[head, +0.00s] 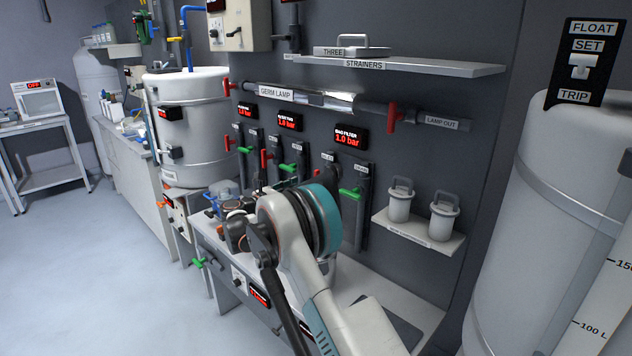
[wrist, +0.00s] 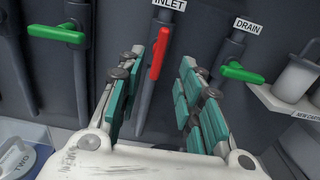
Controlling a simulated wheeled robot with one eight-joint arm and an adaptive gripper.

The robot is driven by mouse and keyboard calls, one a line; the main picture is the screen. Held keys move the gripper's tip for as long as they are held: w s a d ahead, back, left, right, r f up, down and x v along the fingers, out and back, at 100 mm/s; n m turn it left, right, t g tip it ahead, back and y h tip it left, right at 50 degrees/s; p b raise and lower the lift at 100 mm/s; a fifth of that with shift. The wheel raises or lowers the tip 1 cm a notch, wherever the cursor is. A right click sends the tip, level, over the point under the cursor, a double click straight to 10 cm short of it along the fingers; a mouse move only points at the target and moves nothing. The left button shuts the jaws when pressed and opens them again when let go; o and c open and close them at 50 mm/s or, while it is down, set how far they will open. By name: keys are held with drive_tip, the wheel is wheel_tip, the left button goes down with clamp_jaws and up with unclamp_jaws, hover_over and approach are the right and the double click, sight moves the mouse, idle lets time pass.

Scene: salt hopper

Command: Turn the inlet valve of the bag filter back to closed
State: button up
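The bag filter inlet valve has a red lever handle (wrist: 160,52) under an INLET label in the wrist view. The lever lies roughly along its dark pipe, slightly tilted. My gripper (wrist: 163,57) is open, its two teal-padded fingers reaching toward the wall with the red lever showing in the gap between them. I see no clear contact. To the right, the green drain lever (wrist: 243,73) stands crosswise to its pipe. In the head view the bag filter display (head: 348,138) reads 1.0 bar, and my arm hides the inlet lever and my fingertips.
Another green lever (wrist: 56,34) is at the left in the wrist view. A shelf with white canisters (head: 400,202) is right of the drain pipe. Other red and green levers, a lamp pipe (head: 300,97) and the strainer shelf (head: 400,64) line the wall. The floor (head: 90,270) at left is clear.

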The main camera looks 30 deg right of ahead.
sight(315, 179)
drive_tip(key=b+x, duration=0.2)
drive_tip(key=x, duration=0.8)
clamp_jaws()
